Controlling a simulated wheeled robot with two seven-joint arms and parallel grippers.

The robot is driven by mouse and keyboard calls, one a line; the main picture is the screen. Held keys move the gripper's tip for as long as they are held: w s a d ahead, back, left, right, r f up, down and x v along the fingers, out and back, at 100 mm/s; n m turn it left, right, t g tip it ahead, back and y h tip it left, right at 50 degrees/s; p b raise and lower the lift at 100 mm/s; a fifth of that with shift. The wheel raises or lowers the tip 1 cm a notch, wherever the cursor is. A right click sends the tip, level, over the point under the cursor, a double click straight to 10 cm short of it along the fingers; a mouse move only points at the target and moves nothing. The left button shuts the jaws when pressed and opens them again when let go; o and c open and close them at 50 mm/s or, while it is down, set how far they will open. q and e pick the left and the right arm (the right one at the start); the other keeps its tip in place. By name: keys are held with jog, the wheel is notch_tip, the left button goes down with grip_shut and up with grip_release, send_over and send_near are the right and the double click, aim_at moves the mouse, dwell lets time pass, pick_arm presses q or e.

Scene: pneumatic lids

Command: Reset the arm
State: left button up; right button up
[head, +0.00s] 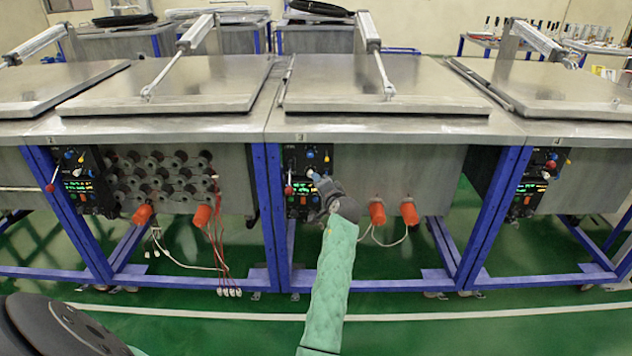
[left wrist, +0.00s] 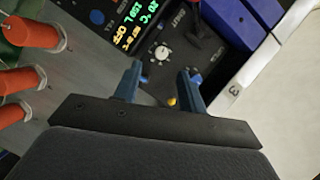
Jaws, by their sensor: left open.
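My left arm in its green sleeve reaches up the middle of the head view. Its gripper (head: 322,181) is in front of the black control panel (head: 318,152) under the number 3 station. In the left wrist view the gripper (left wrist: 161,74) is open, its two blue fingers apart with nothing held. The panel (left wrist: 150,32) fills the view beyond the fingertips, with a lit display, a white knob (left wrist: 162,52) and a yellow knob (left wrist: 171,101) between the fingers. Whether the fingers touch the panel cannot be told. My right gripper is not in view.
Steel lids (head: 385,80) with pneumatic arms (head: 370,38) lie flat on the row of benches. Orange plugs (head: 377,212) stick out right of my gripper, beside blue frame legs (head: 268,215). Cables (head: 215,262) hang at left. The green floor (head: 430,335) in front is clear.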

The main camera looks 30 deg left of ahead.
pick_arm(q)
jog(key=shift+s+d+r, duration=0.15)
jog(key=shift+s+d, duration=0.3)
jog(key=shift+d, duration=0.1)
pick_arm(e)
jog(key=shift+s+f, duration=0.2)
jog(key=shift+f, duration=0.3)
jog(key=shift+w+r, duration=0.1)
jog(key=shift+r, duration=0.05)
